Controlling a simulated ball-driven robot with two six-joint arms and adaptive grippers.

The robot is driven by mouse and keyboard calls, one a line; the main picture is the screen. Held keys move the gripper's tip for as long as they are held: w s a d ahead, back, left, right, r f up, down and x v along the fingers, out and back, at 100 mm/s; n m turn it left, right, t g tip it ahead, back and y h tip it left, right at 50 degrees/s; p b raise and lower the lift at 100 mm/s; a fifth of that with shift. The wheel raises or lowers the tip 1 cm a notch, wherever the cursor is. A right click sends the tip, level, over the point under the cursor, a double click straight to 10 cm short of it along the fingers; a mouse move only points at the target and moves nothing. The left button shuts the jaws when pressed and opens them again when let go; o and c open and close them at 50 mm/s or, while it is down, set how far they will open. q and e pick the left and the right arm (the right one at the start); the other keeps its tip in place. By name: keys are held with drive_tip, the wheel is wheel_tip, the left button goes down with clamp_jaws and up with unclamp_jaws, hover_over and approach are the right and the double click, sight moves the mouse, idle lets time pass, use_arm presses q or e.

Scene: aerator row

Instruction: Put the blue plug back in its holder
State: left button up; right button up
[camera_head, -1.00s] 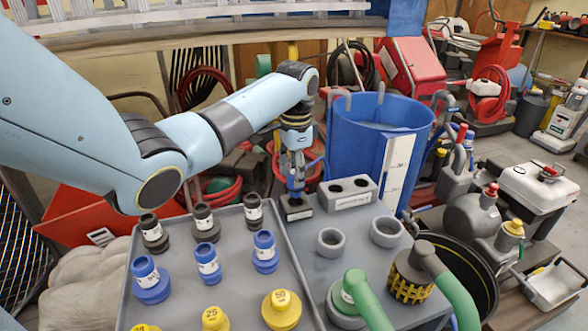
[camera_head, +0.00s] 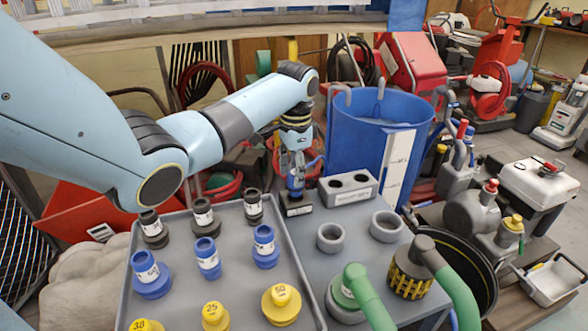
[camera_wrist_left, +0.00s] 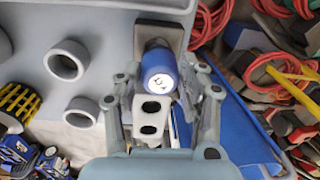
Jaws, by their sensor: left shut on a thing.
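My left gripper (camera_head: 296,181) is shut on the blue plug (camera_wrist_left: 158,70), which shows a white label on its end in the left wrist view. The gripper points down at the back of the grey table. Directly below it is a small dark square holder (camera_head: 298,208) with a white label. The holder also shows behind the plug in the left wrist view (camera_wrist_left: 172,30). The plug's lower end is at or just over the holder; I cannot tell whether it is seated. In the head view the fingers hide much of the plug. My right gripper is not in view.
A grey two-hole block (camera_head: 348,196) stands just right of the holder. Two grey rings (camera_head: 331,238) and green-hosed fittings (camera_head: 358,290) are nearer. A grey tray (camera_head: 178,296) of black, blue and yellow fittings lies left. A blue barrel (camera_head: 356,140) stands behind.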

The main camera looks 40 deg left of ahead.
use_arm(q)
drive_tip(key=shift+f+b, duration=0.65)
drive_tip(key=shift+f, duration=0.95)
drive_tip(key=o, duration=1.4)
drive_tip(key=r, duration=1.2)
drive_tip(key=shift+s+d, duration=0.15)
drive_tip(key=shift+d, duration=0.2)
